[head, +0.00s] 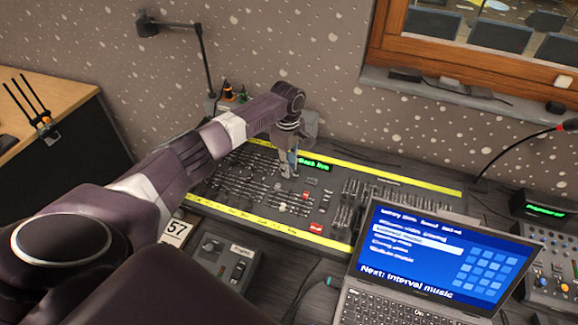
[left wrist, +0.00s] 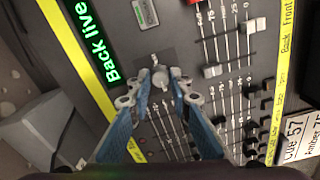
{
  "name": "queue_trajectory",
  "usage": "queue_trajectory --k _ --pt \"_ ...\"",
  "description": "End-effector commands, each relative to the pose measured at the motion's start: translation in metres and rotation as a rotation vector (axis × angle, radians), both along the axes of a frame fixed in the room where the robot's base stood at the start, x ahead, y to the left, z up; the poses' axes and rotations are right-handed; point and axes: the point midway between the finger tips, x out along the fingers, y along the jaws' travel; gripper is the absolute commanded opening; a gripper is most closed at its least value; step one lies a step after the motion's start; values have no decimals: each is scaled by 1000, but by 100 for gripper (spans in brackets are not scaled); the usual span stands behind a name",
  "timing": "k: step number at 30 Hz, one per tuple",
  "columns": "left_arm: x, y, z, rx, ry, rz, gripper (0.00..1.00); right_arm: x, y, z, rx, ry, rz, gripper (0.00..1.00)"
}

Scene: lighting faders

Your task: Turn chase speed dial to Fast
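The lighting desk (head: 330,222) is a grey console with yellow edge strips and many faders. A small light-grey dial (left wrist: 160,77) with a pointer knob sits on a dark square plate, beside the green "Back live" display (left wrist: 88,40). I cannot read any marks around the dial. My left gripper (head: 288,165) reaches down over the desk, next to that display (head: 314,164), and hides the dial in the head view. In the left wrist view, my left gripper (left wrist: 159,90) has its blue fingers apart, one on each side of the dial. I cannot tell whether they touch it. My right gripper is not in view.
Faders (left wrist: 225,40) stand close to the dial. A laptop (head: 430,260) stands in front of the desk at right. A small control box (head: 225,262) and a "57" card (head: 176,232) lie in front at left. A desk lamp (head: 205,60) stands behind.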

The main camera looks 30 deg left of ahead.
Motion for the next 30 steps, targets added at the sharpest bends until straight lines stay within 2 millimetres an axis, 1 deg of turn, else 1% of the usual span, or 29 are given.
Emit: queue_trajectory --k 1,4,11,16,23,30 --pt "0 0 0 0 0 0 11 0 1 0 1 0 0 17" --pt "0 0 0 0 0 0 0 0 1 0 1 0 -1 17" --pt "0 0 1 1 0 -7 0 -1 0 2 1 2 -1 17" --pt "0 -1 2 2 2 -49 0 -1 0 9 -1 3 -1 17" --pt "0 -2 4 14 6 -191 0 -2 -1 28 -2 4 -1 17" --pt "0 -2 3 33 10 -410 0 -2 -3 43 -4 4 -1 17"
